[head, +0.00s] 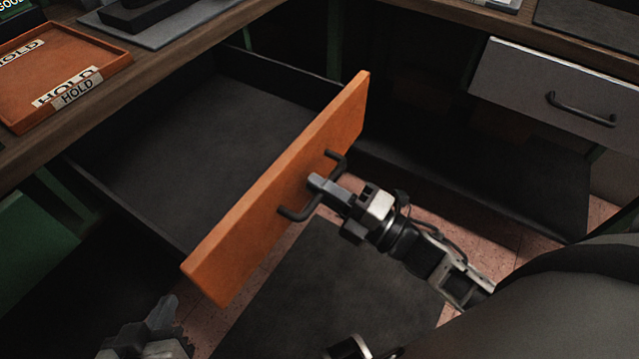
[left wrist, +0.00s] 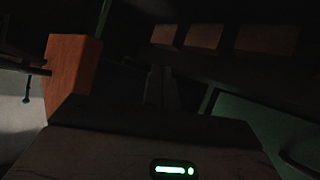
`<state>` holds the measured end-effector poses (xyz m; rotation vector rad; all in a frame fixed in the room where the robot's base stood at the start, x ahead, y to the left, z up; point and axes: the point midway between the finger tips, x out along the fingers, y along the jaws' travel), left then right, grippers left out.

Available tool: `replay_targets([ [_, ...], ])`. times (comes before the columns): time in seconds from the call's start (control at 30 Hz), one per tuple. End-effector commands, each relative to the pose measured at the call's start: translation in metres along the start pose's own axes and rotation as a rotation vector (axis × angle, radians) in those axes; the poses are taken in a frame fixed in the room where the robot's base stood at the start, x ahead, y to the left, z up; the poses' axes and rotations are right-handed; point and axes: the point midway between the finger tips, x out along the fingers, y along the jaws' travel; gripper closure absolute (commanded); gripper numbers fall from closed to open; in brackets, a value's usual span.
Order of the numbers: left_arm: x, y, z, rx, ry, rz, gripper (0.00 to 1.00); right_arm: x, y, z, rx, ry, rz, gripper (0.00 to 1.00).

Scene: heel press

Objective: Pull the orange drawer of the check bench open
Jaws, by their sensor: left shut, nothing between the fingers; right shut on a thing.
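The orange drawer (head: 290,190) of the check bench stands pulled far out in the head view. Its dark inside (head: 190,150) shows and looks empty. My right gripper (head: 318,185) is shut on the dark bar handle (head: 298,211) at the middle of the orange front. My left gripper (head: 162,312) is low at the bottom left of the head view, below and apart from the drawer. It is shut and empty. The left wrist view is dark; its fingers (left wrist: 160,88) show dimly, with an orange block-like shape (left wrist: 72,75) to their left.
An orange tray (head: 105,62) with HOLD labels lies on the wooden bench top (head: 150,75) at the upper left. A grey drawer (head: 560,95) with a dark handle is shut at the right. A dark mat (head: 320,290) lies on the pinkish floor.

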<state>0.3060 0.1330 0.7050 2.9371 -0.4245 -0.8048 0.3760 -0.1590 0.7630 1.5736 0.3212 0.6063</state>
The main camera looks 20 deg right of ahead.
Motion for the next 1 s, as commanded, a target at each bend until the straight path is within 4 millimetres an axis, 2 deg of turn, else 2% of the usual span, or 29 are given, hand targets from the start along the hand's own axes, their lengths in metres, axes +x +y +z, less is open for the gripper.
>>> replay_targets([
  [0.17, 0.0, 0.0, 0.001, -0.001, -0.002, 0.0, 1.0, 0.0, 0.0, 0.0, -0.002, 0.0, 0.0, 1.0],
  [0.2, 0.0, 0.0, 0.001, -0.001, -0.002, 0.0, 1.0, 0.0, 0.0, 0.0, -0.002, 0.0, 0.0, 0.82],
  [0.23, 0.0, 0.0, 0.001, -0.001, -0.003, 0.0, 1.0, 0.0, 0.0, 0.0, -0.002, 0.0, 0.0, 0.74],
  [0.27, 0.0, 0.0, 0.001, -0.001, -0.003, 0.0, 1.0, 0.0, 0.0, 0.0, -0.002, 0.0, 0.0, 0.7],
  [0.77, 0.0, 0.0, 0.002, -0.001, -0.003, 0.0, 1.0, -0.002, 0.0, 0.0, -0.001, -0.001, -0.001, 0.7],
  [0.87, 0.0, 0.0, 0.002, -0.001, -0.003, 0.001, 1.0, -0.011, -0.001, 0.0, 0.0, -0.001, -0.002, 0.7],
  [1.0, 0.001, 0.0, 0.004, 0.0, -0.001, 0.001, 1.0, -0.037, -0.002, 0.0, 0.001, -0.003, -0.005, 0.7],
])
